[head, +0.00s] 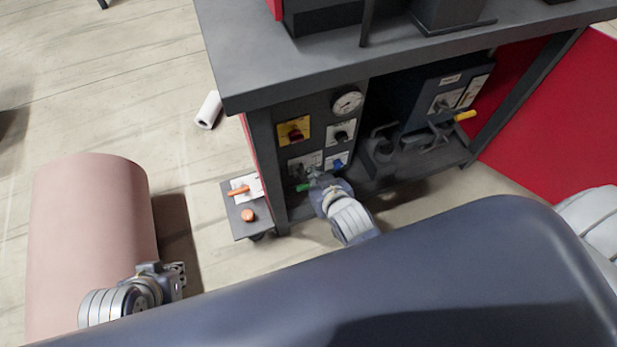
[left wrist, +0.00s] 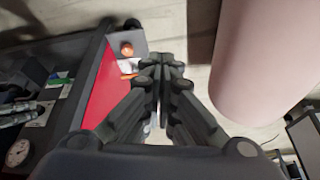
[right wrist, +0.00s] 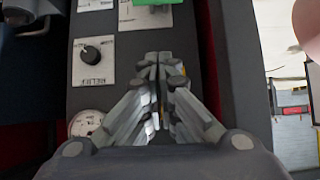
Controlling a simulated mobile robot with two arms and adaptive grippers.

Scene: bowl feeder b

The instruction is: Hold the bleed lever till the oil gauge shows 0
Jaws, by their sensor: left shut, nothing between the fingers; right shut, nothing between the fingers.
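The dark control panel carries a round white gauge (head: 348,102); its reading is too small to tell. The gauge also shows in the right wrist view (right wrist: 88,122), partly behind my fingers. A green handle (head: 303,187) and a blue handle (head: 338,162) sit low on the panel; no legible label shows which one is the bleed lever. The green handle is at the top edge of the right wrist view (right wrist: 152,2). My right gripper (head: 314,176) is shut and empty at the lower panel, close beside the green handle; contact cannot be told. My left gripper (head: 180,280) is shut and empty, away from the panel.
A yellow plate with a red switch (head: 293,131) and the RELIEF knob (right wrist: 91,55) are on the panel. A small stand (head: 246,231) with an orange handle (head: 239,191) and an orange button (head: 248,215) is left of it. A large pink cylinder (head: 90,230) stands near my left arm.

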